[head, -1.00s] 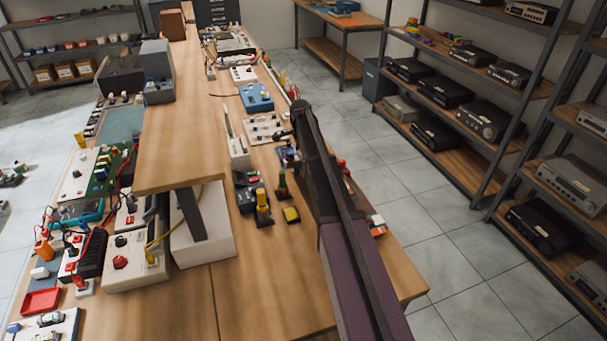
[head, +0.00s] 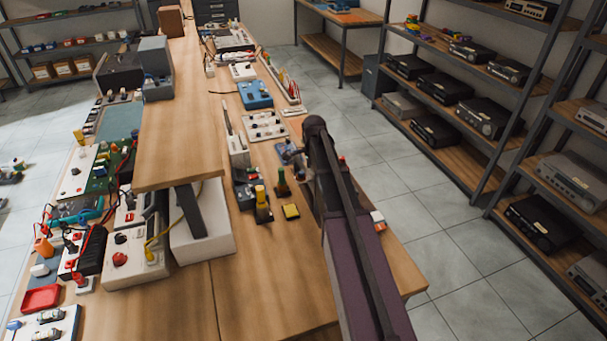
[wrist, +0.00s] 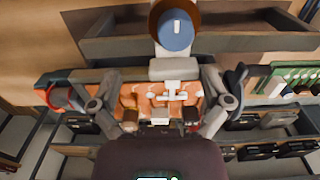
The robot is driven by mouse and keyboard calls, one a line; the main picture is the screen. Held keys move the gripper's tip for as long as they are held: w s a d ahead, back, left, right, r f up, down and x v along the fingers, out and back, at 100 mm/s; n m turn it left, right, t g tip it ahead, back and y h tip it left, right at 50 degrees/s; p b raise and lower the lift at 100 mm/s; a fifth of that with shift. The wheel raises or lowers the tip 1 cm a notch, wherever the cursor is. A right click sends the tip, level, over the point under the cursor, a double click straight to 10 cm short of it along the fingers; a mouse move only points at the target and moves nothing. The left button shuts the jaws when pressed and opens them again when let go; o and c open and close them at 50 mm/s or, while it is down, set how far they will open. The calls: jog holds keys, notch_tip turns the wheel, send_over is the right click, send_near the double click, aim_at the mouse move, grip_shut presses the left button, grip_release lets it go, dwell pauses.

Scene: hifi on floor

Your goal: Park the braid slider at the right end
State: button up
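My gripper (wrist: 160,98) shows in the wrist view with its two grey fingers spread wide. Between them is an orange-brown surface with a small white cross-shaped piece (wrist: 175,94) on it. I cannot tell whether this piece is the braid slider, and no finger is seen closed on it. A grey block (wrist: 174,69) sits just above the piece, with a blue round cap (wrist: 176,31) above that. In the head view my arm hides the gripper and part of the bench's right side. I cannot pick out the braid slider there.
The wooden bench (head: 275,300) is crowded with devices. A yellow-topped block (head: 291,212), a white panel with knobs (head: 264,127) and a blue box (head: 255,95) lie left of my arm. The raised shelf (head: 180,150) stands further left. Bare wood shows at the front.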

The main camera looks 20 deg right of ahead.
jog(key=s, duration=0.5)
jog(key=shift+s, duration=0.15)
jog(key=shift+w+r+p, duration=0.25)
jog(key=shift+r+p, duration=0.4)
notch_tip(320, 180, up, 13)
jog(key=p, duration=1.3)
jog(key=s+a+f+n+b, duration=0.2)
jog(key=s+a+n, duration=0.5)
jog(key=n, duration=0.1)
jog(key=shift+s+a+f+b, duration=0.25)
jog(key=shift+f+b, duration=0.15)
